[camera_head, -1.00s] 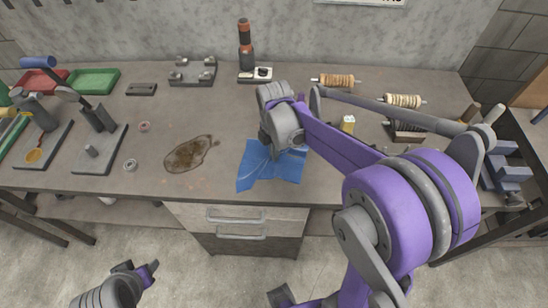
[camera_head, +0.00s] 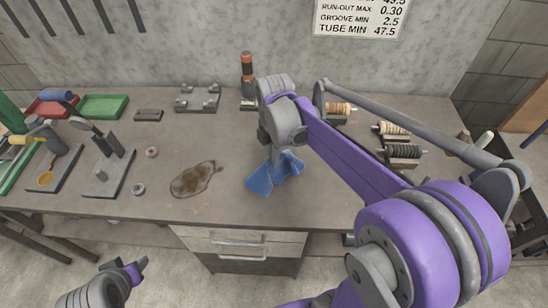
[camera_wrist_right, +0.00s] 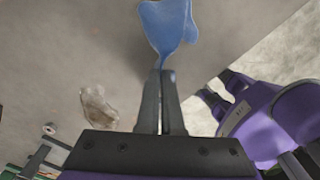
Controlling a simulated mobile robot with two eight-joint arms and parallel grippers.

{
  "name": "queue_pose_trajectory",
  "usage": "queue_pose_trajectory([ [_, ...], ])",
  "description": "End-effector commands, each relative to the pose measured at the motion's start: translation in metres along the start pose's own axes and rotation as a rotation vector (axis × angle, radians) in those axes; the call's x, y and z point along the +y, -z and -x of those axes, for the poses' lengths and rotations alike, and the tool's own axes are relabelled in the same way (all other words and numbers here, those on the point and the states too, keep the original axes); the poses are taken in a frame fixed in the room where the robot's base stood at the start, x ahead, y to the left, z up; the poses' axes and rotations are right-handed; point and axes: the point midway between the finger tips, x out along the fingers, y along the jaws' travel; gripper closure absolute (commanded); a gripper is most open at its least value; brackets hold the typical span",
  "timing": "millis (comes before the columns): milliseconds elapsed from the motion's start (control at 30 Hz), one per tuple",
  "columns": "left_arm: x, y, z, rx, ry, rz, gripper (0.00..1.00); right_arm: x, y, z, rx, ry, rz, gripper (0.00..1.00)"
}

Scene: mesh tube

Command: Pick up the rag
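The blue rag (camera_head: 262,178) is bunched and hangs in folds below my right gripper (camera_head: 279,153), over the front middle of the workbench. In the right wrist view the two dark fingers of the right gripper (camera_wrist_right: 164,75) are closed together on one end of the rag (camera_wrist_right: 168,25), and the rest hangs beyond the tips. Whether its lower edge touches the bench is unclear. My left gripper (camera_head: 138,268) is empty at lower left, in front of the bench. Its fingers look apart in the right wrist view (camera_wrist_right: 222,90).
A brown stain (camera_head: 196,179) lies on the bench left of the rag, with small rings farther left. Tool stands (camera_head: 110,165) and red and green trays (camera_head: 103,106) fill the left end. Spools (camera_head: 398,150) stand at right. A bottle (camera_head: 247,75) stands near the wall.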

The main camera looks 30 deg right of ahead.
Motion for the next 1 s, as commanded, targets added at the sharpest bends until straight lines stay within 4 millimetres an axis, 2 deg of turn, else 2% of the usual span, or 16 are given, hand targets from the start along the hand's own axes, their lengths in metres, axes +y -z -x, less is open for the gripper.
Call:
queue_pose_trajectory([
  [133, 0.0, -0.003, -0.001, -0.003, 0.0, 0.0, 0.5, -0.002, 0.0, -0.002, 0.0, 0.003, 0.0, 1.0],
  [233, 0.0, -0.003, -0.001, -0.003, 0.0, 0.0, 0.5, -0.002, 0.0, 0.007, 0.0, 0.003, 0.0, 1.0],
  [500, 0.0, -0.002, -0.001, -0.002, 0.0, 0.0, 0.5, -0.001, 0.0, 0.07, 0.0, 0.002, 0.0, 1.0],
  [600, 0.0, -0.001, -0.001, -0.002, 0.0, 0.0, 0.5, -0.001, 0.0, 0.084, 0.0, 0.002, 0.0, 1.0],
  [1000, 0.0, -0.002, -0.001, -0.002, 0.0, 0.0, 0.5, 0.0, 0.001, 0.087, 0.0, 0.003, -0.006, 1.0],
])
